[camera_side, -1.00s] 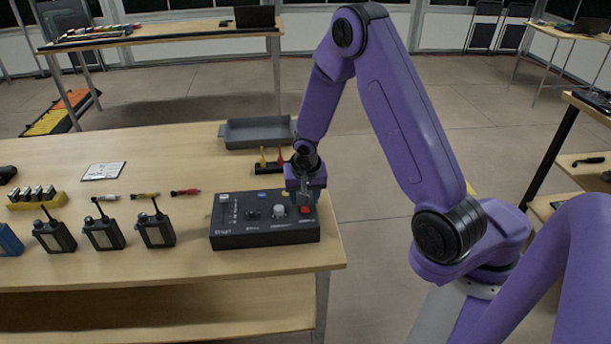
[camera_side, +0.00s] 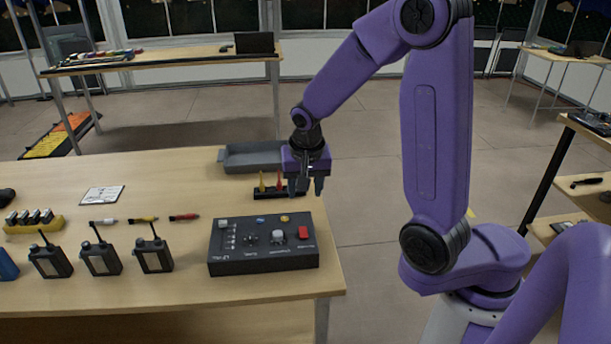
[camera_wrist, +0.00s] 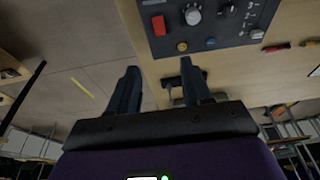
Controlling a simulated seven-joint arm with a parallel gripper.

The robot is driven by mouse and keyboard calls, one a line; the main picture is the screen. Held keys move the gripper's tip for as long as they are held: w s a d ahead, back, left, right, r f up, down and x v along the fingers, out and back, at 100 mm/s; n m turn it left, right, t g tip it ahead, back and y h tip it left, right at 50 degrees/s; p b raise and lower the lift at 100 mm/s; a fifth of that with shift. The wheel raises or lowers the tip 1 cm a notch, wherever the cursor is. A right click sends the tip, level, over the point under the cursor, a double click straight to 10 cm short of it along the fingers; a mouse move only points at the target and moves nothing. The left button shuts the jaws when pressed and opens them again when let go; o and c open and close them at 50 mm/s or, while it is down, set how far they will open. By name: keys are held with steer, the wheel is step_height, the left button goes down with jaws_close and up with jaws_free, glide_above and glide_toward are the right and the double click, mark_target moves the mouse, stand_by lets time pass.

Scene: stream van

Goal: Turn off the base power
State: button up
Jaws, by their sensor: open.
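The base unit (camera_side: 262,244) is a dark control box near the table's front right edge. It has a red rocker switch (camera_side: 304,233), a light knob (camera_side: 278,238), a darker knob, a blue button (camera_side: 260,219) and a yellow button (camera_side: 285,218). In the wrist view, the red switch (camera_wrist: 158,25) is at the top, beside the light knob (camera_wrist: 193,15). My gripper (camera_side: 307,192) is open and empty, raised above and behind the box. Its fingers (camera_wrist: 161,90) point toward the box without touching it. I cannot tell the switch's position.
A small rack (camera_side: 279,190) with yellow and red pieces and a grey tray (camera_side: 252,158) stand behind the box. Several radios (camera_side: 102,257) stand to its left, with coloured markers (camera_side: 143,220) behind them. A white card (camera_side: 103,195) lies on bare table (camera_side: 170,180).

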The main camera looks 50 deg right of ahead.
steer(key=shift+v, duration=1.7)
steer(key=a+n+y, duration=0.1)
steer(key=a+n, duration=0.4)
steer(key=n, duration=0.2)
steer(key=s+d+n+g+y, duration=0.1)
steer(key=s+d+n+g, duration=0.1)
steer(key=s+n, duration=1.2)
steer(key=s+r, duration=0.1)
steer(key=s, duration=0.6)
steer(key=shift+s+n+y, duration=0.3)
steer(key=shift+d, duration=0.1)
